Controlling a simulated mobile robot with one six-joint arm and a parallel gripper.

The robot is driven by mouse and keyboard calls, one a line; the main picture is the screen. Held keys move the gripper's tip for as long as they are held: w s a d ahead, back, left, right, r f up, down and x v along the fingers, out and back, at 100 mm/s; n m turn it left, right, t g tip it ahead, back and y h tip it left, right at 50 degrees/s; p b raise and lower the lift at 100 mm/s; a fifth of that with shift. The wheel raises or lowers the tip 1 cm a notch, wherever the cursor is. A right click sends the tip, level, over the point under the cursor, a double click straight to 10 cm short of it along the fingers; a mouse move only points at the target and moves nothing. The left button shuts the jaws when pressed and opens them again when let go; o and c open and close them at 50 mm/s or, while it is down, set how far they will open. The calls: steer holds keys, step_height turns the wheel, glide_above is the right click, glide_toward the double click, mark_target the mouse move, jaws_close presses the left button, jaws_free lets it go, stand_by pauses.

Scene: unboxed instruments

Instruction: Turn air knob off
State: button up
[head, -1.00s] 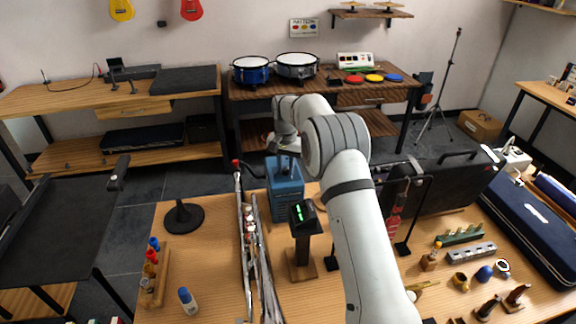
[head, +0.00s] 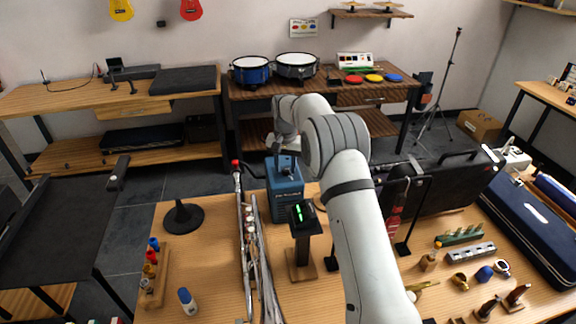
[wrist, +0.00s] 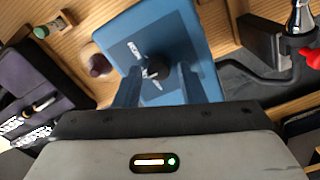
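The blue box (head: 286,203) stands upright at the back edge of the wooden table, with white lettering on its front. In the wrist view its blue panel (wrist: 185,35) fills the upper middle, and a dark round knob (wrist: 158,69) sits on it. My gripper (wrist: 160,75) is open, with one finger on each side of the knob and a visible gap on both sides. In the head view my gripper (head: 286,166) is at the top of the box; my wrist partly hides this area, and the knob's pointing direction is unclear.
A black stand with a green display (head: 303,214) stands just in front of the box. Silver tubes (head: 250,250) lie to its left. A black case (head: 445,190) stands to the right.

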mark_target(285, 169)
steer(key=shift+o, duration=0.8)
steer(key=shift+r+b, duration=0.45)
steer(key=shift+r, duration=3.4)
